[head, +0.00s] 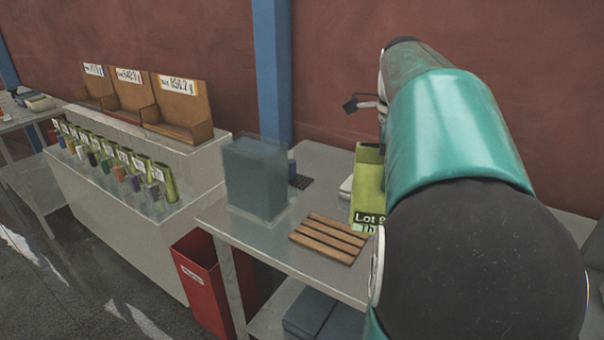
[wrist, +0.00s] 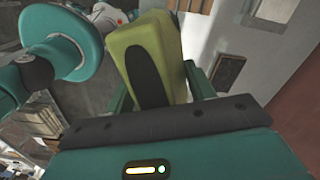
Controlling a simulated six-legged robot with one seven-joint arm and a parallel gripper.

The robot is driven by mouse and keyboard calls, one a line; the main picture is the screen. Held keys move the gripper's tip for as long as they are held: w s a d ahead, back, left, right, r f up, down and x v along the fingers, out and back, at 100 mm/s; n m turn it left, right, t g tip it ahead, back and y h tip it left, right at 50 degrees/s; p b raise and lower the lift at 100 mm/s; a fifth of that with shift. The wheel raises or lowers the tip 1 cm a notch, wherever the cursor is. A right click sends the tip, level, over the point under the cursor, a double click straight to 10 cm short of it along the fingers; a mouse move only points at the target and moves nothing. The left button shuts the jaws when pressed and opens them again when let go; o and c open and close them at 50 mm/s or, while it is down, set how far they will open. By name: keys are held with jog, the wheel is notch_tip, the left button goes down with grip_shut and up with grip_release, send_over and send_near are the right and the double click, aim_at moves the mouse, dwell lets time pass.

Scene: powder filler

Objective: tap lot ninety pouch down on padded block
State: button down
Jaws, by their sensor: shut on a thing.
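The lot ninety pouch (head: 368,180) is yellow-green with a black label reading "Lot 9", the rest cut off behind my arm. It shows upright over the right part of the grey table in the head view. In the wrist view, the pouch (wrist: 178,45) has a dark oval patch and sits tilted between the fingers of my gripper (wrist: 162,92), which is shut on it. My arm hides the gripper in the head view. I cannot surely identify the padded block. I cannot tell whether the pouch touches anything below.
A grey-blue translucent box (head: 256,178) and a wooden slatted rack (head: 328,238) stand on the table (head: 222,217), left of the pouch. A red bin (head: 200,275) is below. Several green pouches (head: 124,158) line the left bench, with wooden trays (head: 180,108) behind.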

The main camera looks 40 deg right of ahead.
jog(key=d+m, duration=0.2)
jog(key=d, duration=1.6)
jog(key=s+d+f+m, duration=0.2)
jog(key=d+f, duration=0.9)
jog(key=d, duration=0.3)
jog(key=shift+d+f, duration=0.2)
jog(key=shift+f, duration=0.2)
jog(key=shift+f, duration=1.45)
jog(key=shift+r, duration=1.45)
